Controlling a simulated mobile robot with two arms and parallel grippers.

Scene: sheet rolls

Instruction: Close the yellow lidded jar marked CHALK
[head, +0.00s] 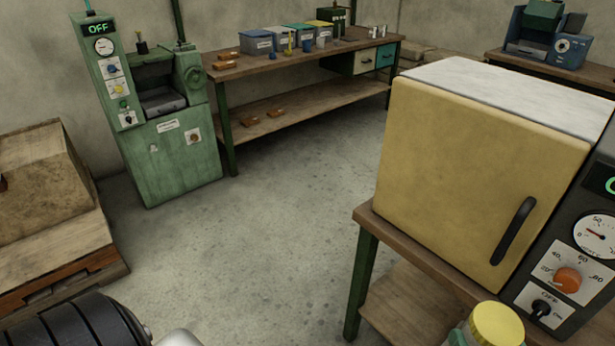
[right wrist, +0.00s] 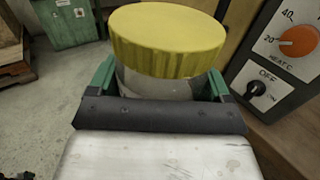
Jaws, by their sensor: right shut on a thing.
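The lidded jar has a ribbed yellow lid (right wrist: 168,42) and a pale body (right wrist: 150,84) below it. The lid sits over the jar's top; I cannot tell how tightly. No CHALK marking shows. In the head view the yellow lid (head: 497,323) is at the bottom right edge, with most of the jar cut off. My right gripper (right wrist: 158,85) has its green fingers on both sides of the jar body, below the lid, and is shut on the jar. Its dark palm hides the lower jar. My left gripper is not in view.
A yellow-doored oven (head: 470,170) with a black handle stands on a wooden table (head: 368,222), close by the jar. Its control panel (right wrist: 285,60) is to the right. A green machine (head: 170,150) and a workbench (head: 300,98) stand farther back. The floor between is clear.

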